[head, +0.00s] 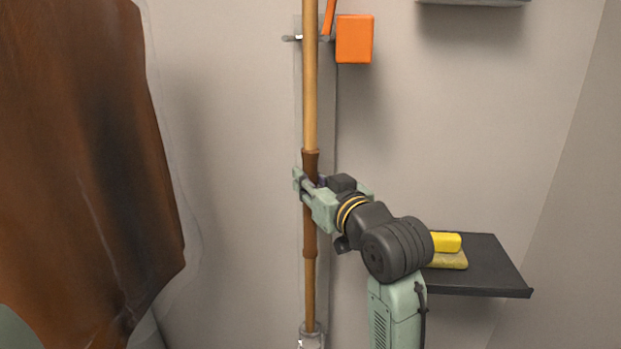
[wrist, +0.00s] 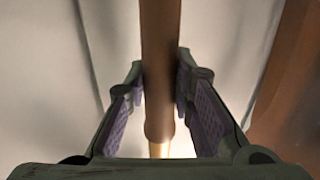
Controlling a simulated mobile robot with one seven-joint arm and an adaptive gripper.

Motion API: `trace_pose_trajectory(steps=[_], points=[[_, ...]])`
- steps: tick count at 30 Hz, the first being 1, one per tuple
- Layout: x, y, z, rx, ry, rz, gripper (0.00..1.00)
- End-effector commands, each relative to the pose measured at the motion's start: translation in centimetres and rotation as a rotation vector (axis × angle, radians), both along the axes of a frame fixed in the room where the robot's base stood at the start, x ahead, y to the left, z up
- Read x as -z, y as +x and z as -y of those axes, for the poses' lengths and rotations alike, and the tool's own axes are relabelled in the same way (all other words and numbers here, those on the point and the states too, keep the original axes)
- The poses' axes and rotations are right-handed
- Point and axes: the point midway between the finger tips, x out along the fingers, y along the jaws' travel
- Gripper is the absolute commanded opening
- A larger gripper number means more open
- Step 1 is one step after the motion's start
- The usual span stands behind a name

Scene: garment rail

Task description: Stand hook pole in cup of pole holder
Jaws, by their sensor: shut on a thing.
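The hook pole (head: 311,95) is a long wooden pole with a dark brown grip section, and it stands close to upright. My gripper (head: 311,186) is shut on the brown grip; in the wrist view the pole (wrist: 160,60) runs between the two purple-padded fingers (wrist: 161,100). The pole's upper end is out of frame. Its lower end meets a grey cup (head: 311,340) of the pole holder at the bottom edge of the head view. I cannot tell whether the tip is inside the cup or resting on its rim.
A metal clip (head: 291,38) and an orange box (head: 355,39) are on the wall near the upper pole. A brown garment (head: 85,150) hangs at left.

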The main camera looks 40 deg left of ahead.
Motion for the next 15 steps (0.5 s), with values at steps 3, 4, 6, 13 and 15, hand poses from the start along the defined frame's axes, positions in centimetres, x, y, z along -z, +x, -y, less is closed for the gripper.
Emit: trace_pose_trajectory(steps=[3,4,6,13,15], points=[[1.1,0.0,0.0,0.001,0.000,0.001,0.00],[1.3,0.0,0.0,0.001,0.000,0.001,0.00],[1.7,0.0,0.0,0.001,0.000,0.001,0.00],[3.4,0.0,0.0,0.000,0.001,0.001,0.00],[3.9,0.0,0.0,0.000,0.001,0.000,0.00]])
